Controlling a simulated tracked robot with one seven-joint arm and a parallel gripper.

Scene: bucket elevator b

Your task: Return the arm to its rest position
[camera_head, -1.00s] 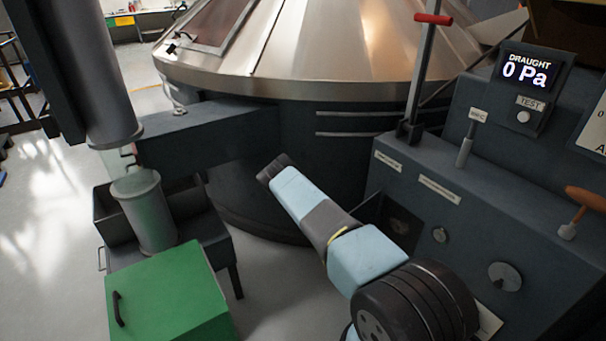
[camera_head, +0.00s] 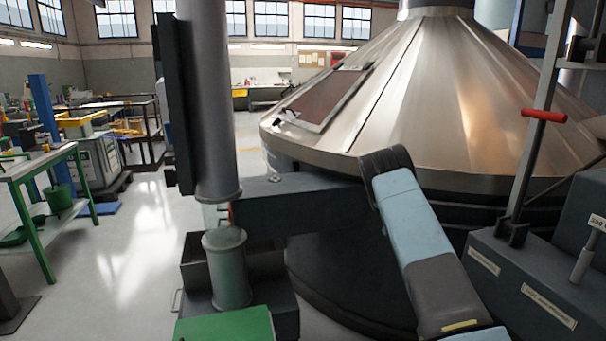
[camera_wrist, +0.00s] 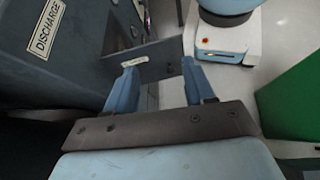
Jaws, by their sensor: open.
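My arm, in light blue and dark grey, rises from the bottom of the head view and bends at a dark joint in front of the metal cone. My gripper is out of sight in the head view. In the wrist view my gripper (camera_wrist: 158,68) shows two blue fingers set well apart, with nothing held between them. Beyond the fingers is a dark grey panel (camera_wrist: 75,45) with a DISCHARGE label (camera_wrist: 46,28). A small bracket with a pale label lies close to the left fingertip; I cannot tell whether they touch.
A large metal cone vessel (camera_head: 440,110) stands behind my arm. A grey vertical pipe (camera_head: 208,100) is at left, above a green box (camera_head: 228,326). The control cabinet (camera_head: 510,290) with a red-handled lever (camera_head: 543,115) is at right. Open floor (camera_head: 130,250) lies at far left.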

